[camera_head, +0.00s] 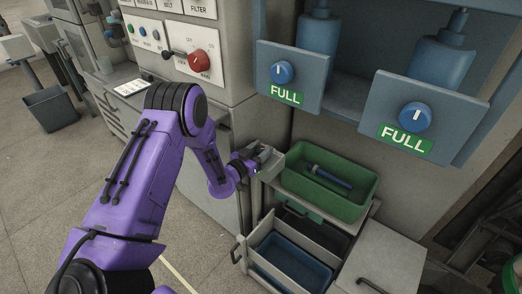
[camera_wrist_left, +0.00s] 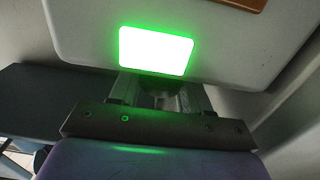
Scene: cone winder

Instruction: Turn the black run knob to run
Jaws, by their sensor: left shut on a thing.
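My left gripper (camera_head: 262,158) is at a small grey housing beside the green bin, low on the machine's front. In the left wrist view its fingers (camera_wrist_left: 158,98) are shut on a small part just below a bright green lamp (camera_wrist_left: 156,51) on a grey panel (camera_wrist_left: 225,35). That part appears to be the black run knob, almost wholly hidden by the fingers. Its pointer and markings cannot be read. My right gripper is not in view.
A green bin (camera_head: 290,184) holding a blue tool stands right of the gripper, above an open drawer (camera_head: 255,243). A panel with a red knob (camera_head: 199,61) is at upper left. Blue dials (camera_head: 283,72) marked FULL are at upper right.

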